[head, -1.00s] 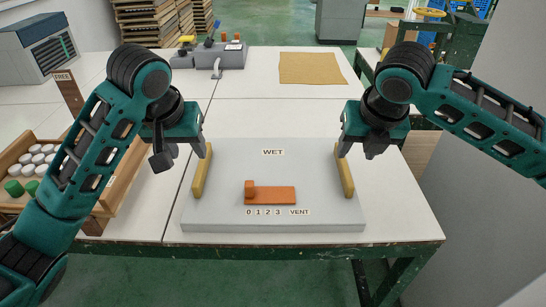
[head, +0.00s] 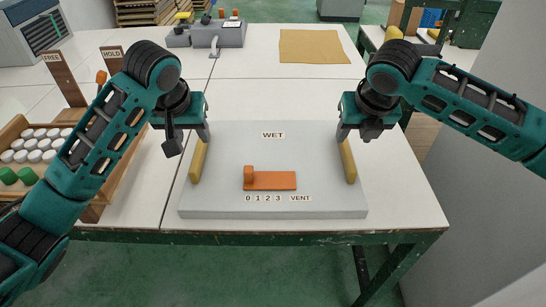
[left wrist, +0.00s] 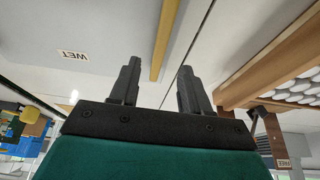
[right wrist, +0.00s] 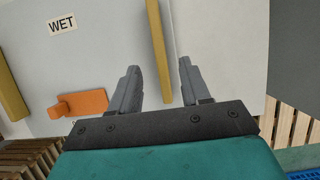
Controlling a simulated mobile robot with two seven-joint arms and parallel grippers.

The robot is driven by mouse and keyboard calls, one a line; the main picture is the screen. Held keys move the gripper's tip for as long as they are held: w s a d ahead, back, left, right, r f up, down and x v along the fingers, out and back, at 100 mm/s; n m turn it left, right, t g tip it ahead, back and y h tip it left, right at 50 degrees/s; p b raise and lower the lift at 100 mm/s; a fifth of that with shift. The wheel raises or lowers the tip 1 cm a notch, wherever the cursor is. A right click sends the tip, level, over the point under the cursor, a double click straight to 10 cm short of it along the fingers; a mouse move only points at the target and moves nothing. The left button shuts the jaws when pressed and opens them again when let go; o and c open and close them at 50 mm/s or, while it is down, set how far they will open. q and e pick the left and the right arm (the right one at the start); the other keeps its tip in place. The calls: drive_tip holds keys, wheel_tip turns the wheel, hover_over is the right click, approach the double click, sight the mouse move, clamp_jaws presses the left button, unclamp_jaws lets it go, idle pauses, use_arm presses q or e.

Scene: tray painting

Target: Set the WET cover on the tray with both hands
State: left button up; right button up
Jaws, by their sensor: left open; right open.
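The WET cover (head: 273,155), a flat grey slab, lies level on the white table; whether a tray is under it is hidden. It has a yellow left handle (head: 198,162), a yellow right handle (head: 348,163) and an orange vent slider (head: 270,181) near its front edge. My left gripper (head: 207,140) is open at the far end of the left handle. In the left wrist view that handle (left wrist: 165,40) lines up between the fingertips. My right gripper (head: 341,139) is open at the far end of the right handle, which lines up between its fingers (right wrist: 158,50). Contact cannot be told.
A wooden crate (head: 93,213) with white and green round pieces stands left, by the FREE (head: 57,70) and HOLD (head: 113,58) signs. A grey device (head: 218,34) and a tan sheet (head: 312,46) lie at the back. The table behind the cover is clear.

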sight(199, 146)
use_arm(q)
drive_tip(key=x, duration=0.7)
drive_tip(key=shift+w, duration=0.1)
use_arm(e)
drive_tip(key=x, duration=0.7)
drive_tip(key=shift+w, duration=0.1)
use_arm(q)
clamp_jaws()
use_arm(e)
clamp_jaws()
